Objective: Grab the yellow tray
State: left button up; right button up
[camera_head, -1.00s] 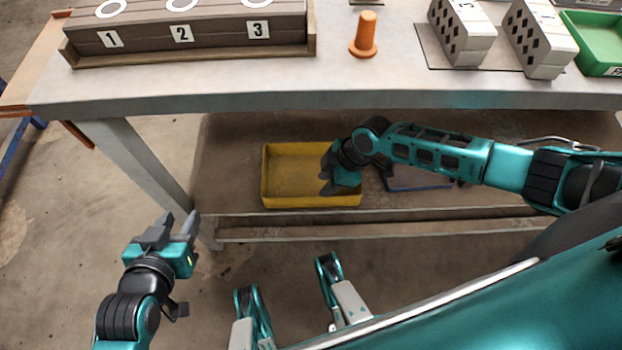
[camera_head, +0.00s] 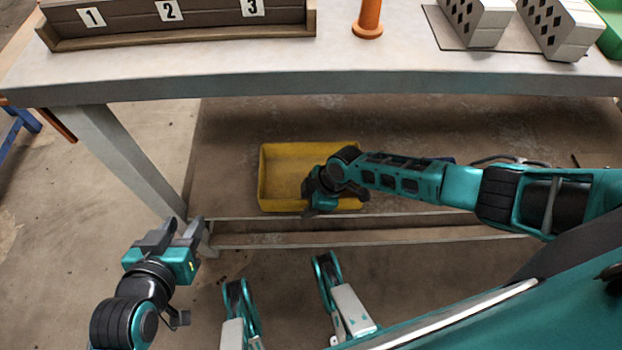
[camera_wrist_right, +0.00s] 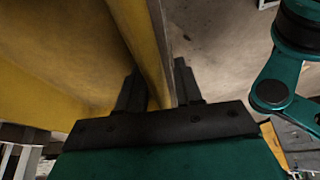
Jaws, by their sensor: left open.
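The yellow tray (camera_head: 285,175) lies on the low shelf under the table. In the right wrist view its thin yellow wall (camera_wrist_right: 146,45) runs between the two fingers of my right gripper (camera_wrist_right: 160,88). One finger is inside the tray and the other outside. The wall nearly fills the gap, but I cannot tell whether the fingers press on it. In the head view my right gripper (camera_head: 312,200) is over the tray's front right part and hides some of its rim. My left gripper (camera_head: 173,234) is open and empty, left of the shelf's front edge.
The tabletop (camera_head: 330,62) overhangs the shelf. It carries a numbered wooden holder (camera_head: 200,22), an orange peg (camera_head: 369,18) and hollow bricks (camera_head: 478,22). A table leg (camera_head: 135,160) stands left of the tray. A metal rail (camera_head: 350,238) crosses in front of the shelf.

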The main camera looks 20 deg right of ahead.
grip_shut()
dwell(0.3)
jog(key=shift+r, duration=0.15)
